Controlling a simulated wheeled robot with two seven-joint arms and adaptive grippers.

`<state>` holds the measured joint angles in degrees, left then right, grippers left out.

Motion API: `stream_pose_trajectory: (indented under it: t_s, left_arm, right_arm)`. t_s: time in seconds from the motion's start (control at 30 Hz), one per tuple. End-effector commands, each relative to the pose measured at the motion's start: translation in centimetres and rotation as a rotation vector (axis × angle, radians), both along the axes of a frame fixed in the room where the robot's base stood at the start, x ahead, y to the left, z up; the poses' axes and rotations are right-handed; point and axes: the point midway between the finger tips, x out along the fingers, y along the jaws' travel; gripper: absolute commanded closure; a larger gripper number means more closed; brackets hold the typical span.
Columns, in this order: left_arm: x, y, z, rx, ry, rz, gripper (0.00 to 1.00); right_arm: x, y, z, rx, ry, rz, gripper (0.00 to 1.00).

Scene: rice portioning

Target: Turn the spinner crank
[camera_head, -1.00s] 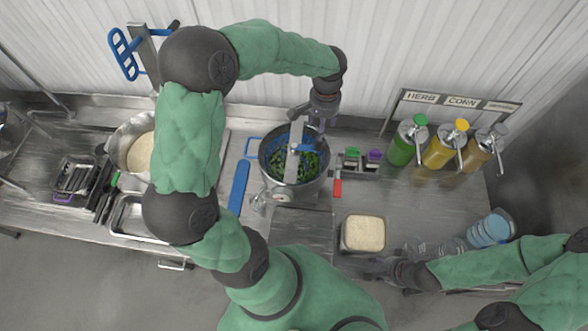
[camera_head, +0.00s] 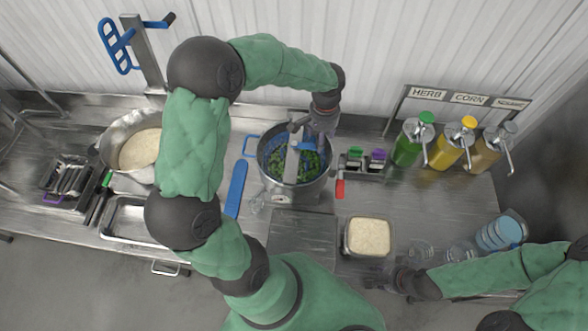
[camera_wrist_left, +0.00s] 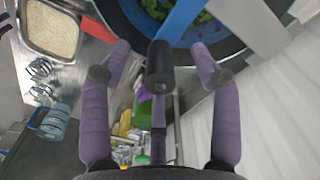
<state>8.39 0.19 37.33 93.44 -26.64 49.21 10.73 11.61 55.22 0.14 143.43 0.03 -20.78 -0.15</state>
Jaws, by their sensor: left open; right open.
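The salad spinner (camera_head: 330,165) is a round metal bowl with greens (camera_head: 310,160) inside and a grey bar across its top. Its crank is a blue arm (camera_wrist_left: 183,18) ending in a black knob (camera_wrist_left: 160,66). My left gripper (camera_head: 313,130) hangs over the far side of the bowl. In the left wrist view my left gripper (camera_wrist_left: 160,48) is open, with one purple finger on each side of the knob and gaps showing. My right gripper (camera_head: 393,279) is near the front edge of the counter, away from the spinner; its fingers are small in the head view.
A rice tray (camera_head: 347,250) sits in front of the spinner. A pot of rice (camera_head: 112,135) is on the left. Glass bowls (camera_head: 420,250) stand near my right gripper.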

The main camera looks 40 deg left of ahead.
Motion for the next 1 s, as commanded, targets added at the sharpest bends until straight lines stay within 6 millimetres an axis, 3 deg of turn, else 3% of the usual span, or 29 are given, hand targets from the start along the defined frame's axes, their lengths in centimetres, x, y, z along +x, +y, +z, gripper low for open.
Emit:
stream_pose_trajectory:
  t_s: [1.0]
  left_arm:
    - [0.0,0.0,-2.3,0.0,0.0,0.0,0.37]
  right_arm:
    - [0.0,0.0,-1.9,0.0,0.0,0.0,0.59]
